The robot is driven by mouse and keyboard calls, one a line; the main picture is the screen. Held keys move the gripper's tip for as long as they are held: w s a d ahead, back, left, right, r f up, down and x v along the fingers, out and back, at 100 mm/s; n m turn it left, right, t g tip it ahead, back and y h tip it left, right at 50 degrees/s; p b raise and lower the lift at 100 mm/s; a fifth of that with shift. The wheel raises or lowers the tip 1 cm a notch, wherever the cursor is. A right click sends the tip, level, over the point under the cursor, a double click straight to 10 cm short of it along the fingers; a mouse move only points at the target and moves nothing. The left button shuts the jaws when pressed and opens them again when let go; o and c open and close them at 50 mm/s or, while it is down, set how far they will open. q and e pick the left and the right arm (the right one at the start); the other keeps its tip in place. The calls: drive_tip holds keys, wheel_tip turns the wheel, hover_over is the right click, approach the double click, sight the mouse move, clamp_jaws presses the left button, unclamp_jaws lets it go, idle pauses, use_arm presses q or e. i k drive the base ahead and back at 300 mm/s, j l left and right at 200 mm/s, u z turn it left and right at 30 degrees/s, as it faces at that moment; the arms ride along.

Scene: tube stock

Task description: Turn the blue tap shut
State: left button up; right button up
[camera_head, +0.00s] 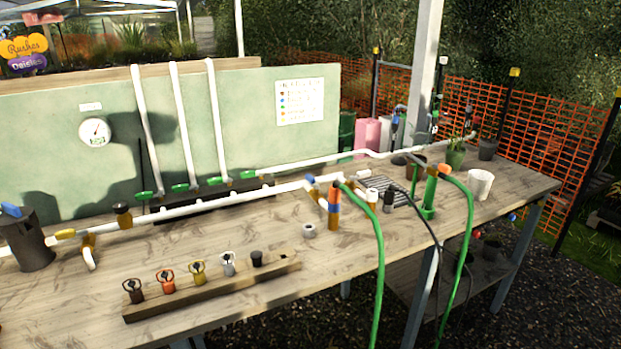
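A small blue handle (310,179) sits on the white pipe near the middle of the bench, beside an orange-brown fitting and the start of a green hose. Its exact angle is too small to tell. Another blue piece (12,210) lies on top of a dark canister (30,243) at the far left. I cannot tell for certain which of these is the blue tap. Neither of my grippers shows in this view.
A wooden block (213,289) with several coloured valve handles lies at the bench front. Green hoses (377,265) hang over the front edge. The bench's front left is mostly clear.

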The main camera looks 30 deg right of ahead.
sight(309, 179)
drive_tip(key=i+l+z, duration=0.2)
drive_tip(key=l, duration=0.2)
drive_tip(key=i+l+z, duration=0.15)
drive_tip(key=l, duration=0.2)
drive_tip(key=i+l+z, duration=0.2)
drive_tip(key=l, duration=0.15)
drive_tip(key=k, duration=0.1)
